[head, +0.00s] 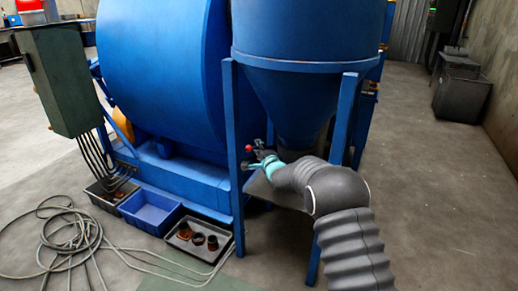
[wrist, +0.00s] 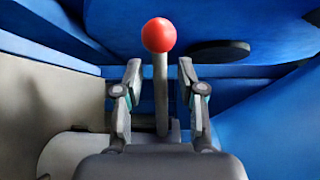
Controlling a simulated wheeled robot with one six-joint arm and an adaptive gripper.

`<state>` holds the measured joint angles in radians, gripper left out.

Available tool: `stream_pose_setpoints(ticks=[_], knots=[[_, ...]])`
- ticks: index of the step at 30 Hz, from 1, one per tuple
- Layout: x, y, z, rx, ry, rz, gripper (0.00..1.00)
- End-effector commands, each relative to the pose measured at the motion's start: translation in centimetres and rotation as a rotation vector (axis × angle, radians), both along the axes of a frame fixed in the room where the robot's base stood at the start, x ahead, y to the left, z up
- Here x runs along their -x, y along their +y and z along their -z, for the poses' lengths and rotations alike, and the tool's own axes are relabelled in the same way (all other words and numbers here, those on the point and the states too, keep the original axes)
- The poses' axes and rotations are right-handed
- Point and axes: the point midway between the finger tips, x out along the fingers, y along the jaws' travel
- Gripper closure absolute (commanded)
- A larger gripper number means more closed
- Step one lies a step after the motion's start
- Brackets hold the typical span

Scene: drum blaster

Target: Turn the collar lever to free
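The collar lever shows in the wrist view as a grey stem with a red ball knob (wrist: 159,35), standing upright in the picture. My gripper (wrist: 160,68) is open, with one finger on each side of the stem and a visible gap on both sides. The knob shows beyond the fingertips. In the head view the red knob (head: 249,148) is small, beside the blue frame leg under the hopper. My gripper (head: 257,160) is just at it, partly hidden. The collar itself is mostly hidden behind my arm and gripper.
The blue hopper (head: 305,95) stands over the lever, with frame legs (head: 236,165) close to my arm. A blue drum (head: 165,65) is at the left. Trays (head: 198,240) and a coiled hose (head: 70,240) lie on the floor.

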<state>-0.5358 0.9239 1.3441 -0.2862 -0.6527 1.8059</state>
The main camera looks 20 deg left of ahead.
Motion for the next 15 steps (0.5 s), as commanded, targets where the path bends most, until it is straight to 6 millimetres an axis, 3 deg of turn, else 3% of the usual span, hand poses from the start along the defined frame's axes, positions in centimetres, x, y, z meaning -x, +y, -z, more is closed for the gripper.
stream_pose_setpoints(ticks=[11,12,15], knots=[[-0.39,0.35,0.04,0.0,0.0,0.0,0.61],[-0.39,0.35,0.04,0.0,0.0,0.0,0.63],[-0.39,0.34,0.04,0.0,0.0,0.0,0.88]])
